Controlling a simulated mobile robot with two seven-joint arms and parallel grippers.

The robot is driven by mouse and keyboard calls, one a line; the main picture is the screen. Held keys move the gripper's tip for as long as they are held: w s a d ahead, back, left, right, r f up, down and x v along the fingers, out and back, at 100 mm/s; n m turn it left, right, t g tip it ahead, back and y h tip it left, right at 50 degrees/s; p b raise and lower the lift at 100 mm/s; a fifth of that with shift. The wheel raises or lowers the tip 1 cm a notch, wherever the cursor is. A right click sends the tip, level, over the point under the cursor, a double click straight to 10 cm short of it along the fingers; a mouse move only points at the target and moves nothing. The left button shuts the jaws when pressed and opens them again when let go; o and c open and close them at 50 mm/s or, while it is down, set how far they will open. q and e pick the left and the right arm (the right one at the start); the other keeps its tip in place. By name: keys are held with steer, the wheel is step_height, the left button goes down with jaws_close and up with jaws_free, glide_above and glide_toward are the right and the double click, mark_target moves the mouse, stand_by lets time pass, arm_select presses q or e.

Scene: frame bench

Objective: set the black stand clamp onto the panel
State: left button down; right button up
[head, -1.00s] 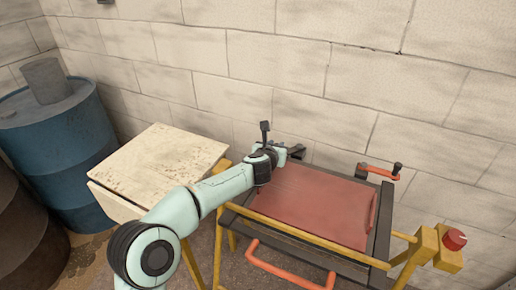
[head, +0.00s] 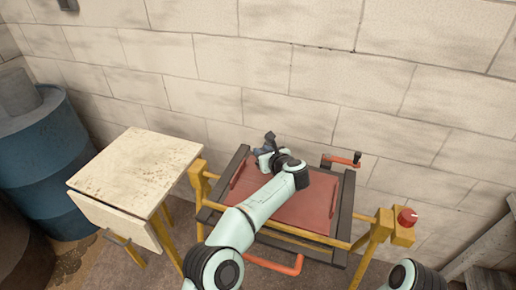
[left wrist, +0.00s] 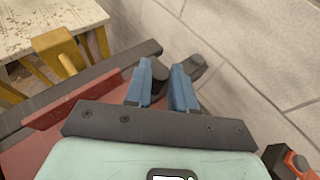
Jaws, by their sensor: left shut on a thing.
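The black stand clamp (head: 270,138) is in my left gripper (head: 263,151), above the back edge of the panel. In the left wrist view the blue fingers of the left gripper (left wrist: 162,80) are shut on the clamp (left wrist: 197,69); its dark body shows between and beyond them, partly hidden. The red panel (head: 308,212) lies in a dark frame, partly covered by my left arm. In the left wrist view the panel (left wrist: 45,150) shows at lower left. I cannot tell whether the clamp touches it. My right gripper is out of view.
A clamp with an orange bar (head: 340,160) sits at the frame's back right. A red knob (head: 408,216) is on the yellow stand at right. A pale side table (head: 140,170) and blue barrel (head: 50,150) stand left. The block wall (head: 300,80) is close behind.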

arm_select(q)
steer(key=shift+d, duration=0.1)
stand_by(0.3)
steer(key=c, duration=0.9)
jaws_free()
steer(key=shift+c, duration=0.2)
steer(key=shift+s+d+r, duration=0.15)
steer(key=shift+s+d, duration=0.05)
steer(key=shift+s, duration=0.1)
steer(key=b+v, duration=0.2)
steer(key=v, duration=1)
steer(key=shift+s+d+b, duration=0.2)
steer(key=shift+d+b, duration=0.05)
steer(key=shift+b, duration=0.05)
